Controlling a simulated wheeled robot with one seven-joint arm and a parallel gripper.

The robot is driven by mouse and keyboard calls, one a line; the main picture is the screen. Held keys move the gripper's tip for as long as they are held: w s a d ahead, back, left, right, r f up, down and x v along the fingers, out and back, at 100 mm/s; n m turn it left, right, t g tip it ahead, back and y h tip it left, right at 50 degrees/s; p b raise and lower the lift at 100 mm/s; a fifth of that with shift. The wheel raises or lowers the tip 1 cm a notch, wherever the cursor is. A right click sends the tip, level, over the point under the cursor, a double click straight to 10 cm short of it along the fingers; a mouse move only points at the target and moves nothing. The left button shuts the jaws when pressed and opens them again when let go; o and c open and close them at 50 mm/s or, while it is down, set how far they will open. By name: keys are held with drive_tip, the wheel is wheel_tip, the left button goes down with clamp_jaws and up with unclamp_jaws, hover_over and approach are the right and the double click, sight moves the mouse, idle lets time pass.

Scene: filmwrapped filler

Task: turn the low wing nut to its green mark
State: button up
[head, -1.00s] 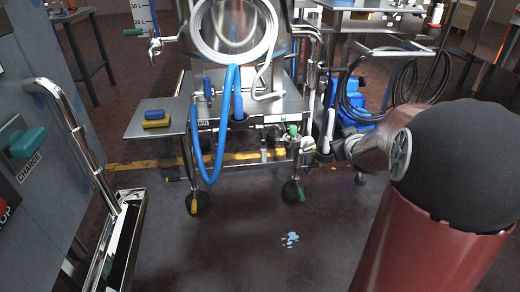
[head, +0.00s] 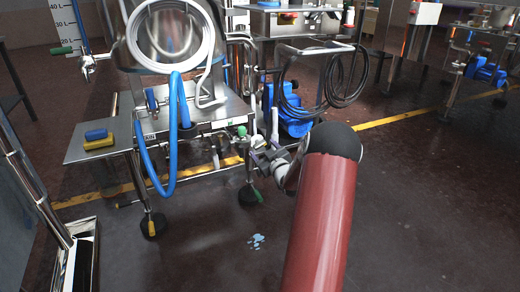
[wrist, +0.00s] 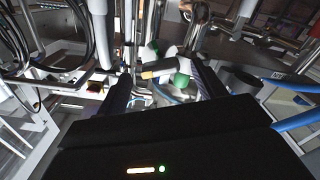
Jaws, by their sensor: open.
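I cannot clearly pick out the low wing nut or its green mark. Small pipe fittings with a green-topped part (head: 241,131) sit at the lower right of the steel cart in the head view. My gripper (head: 260,157) is beside these fittings, on their right. In the wrist view my gripper (wrist: 165,92) has its two dark fingers apart. A fitting with a green cap (wrist: 181,79) and a pale tan part shows between and beyond the fingers. I see nothing held. The gripper body hides the lower part of that view.
The steel cart (head: 205,112) carries a hanging blue hose (head: 143,160) and a side shelf (head: 85,143) with a blue and yellow block. A blue machine (head: 294,122) stands behind my arm.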

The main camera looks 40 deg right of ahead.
sight(258, 144)
drive_tip(key=shift+x, duration=1.15)
drive_tip(key=shift+c, duration=0.3)
drive_tip(key=c, duration=0.9)
drive_tip(key=shift+c, duration=0.2)
